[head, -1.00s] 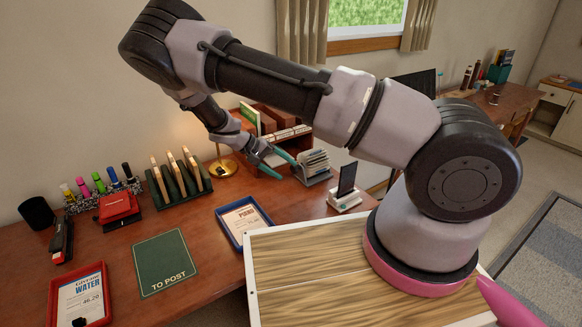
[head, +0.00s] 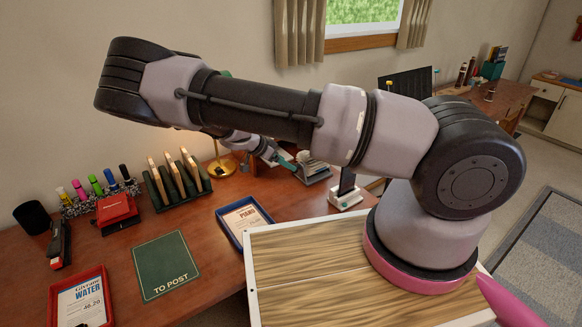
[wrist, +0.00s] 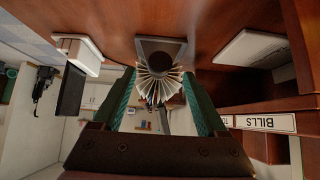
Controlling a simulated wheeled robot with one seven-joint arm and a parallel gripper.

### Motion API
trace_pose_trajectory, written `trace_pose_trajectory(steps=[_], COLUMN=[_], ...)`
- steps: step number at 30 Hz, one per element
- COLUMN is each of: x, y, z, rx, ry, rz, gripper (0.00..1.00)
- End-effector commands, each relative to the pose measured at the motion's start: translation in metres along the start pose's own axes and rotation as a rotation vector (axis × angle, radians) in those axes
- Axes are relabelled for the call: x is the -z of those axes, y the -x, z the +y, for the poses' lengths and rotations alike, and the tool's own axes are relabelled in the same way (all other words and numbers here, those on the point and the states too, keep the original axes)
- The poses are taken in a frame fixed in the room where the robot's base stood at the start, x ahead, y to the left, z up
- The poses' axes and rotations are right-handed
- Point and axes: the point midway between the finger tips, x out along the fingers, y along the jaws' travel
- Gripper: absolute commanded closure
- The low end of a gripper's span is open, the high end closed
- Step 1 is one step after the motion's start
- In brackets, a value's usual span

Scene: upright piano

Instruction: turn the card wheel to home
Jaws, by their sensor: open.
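The card wheel (head: 313,169), a fan of pale cards on a grey base, stands on the desk beside the phone stand. In the wrist view the card wheel (wrist: 158,84) is straight ahead, its cards spread between my two green fingers. My gripper (head: 280,158) is open and just left of the card wheel in the head view. In the wrist view my gripper (wrist: 158,76) has a finger on each side of the cards. I cannot tell whether either finger touches them. My arm hides part of the wheel's surroundings in the head view.
A phone on a white stand (head: 346,198) is close to the right of the wheel. A shelf labelled BILLS (wrist: 265,123) is on the right in the wrist view. A blue tray (head: 243,217) and a green TO POST mat (head: 165,264) lie nearer on the desk.

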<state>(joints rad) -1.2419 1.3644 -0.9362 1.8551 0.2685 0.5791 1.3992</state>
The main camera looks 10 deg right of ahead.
Motion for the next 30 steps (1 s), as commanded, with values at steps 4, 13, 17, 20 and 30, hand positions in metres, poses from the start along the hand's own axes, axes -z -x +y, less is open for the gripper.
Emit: trace_pose_trajectory(steps=[4, 13, 17, 20, 30], x=[0.0, 0.0, 0.0, 0.0, 0.0], y=[-0.025, -0.043, -0.043, -0.042, -0.042], z=[0.001, 0.0, 0.0, 0.0, 0.0], rx=[-0.003, 0.0, 0.0, 0.0, -0.004], ry=[0.001, 0.001, 0.001, 0.001, 0.006], rz=[0.001, 0.0, 0.0, 0.0, 0.0], gripper=[0.25, 0.25, 0.25, 0.36, 1.0])
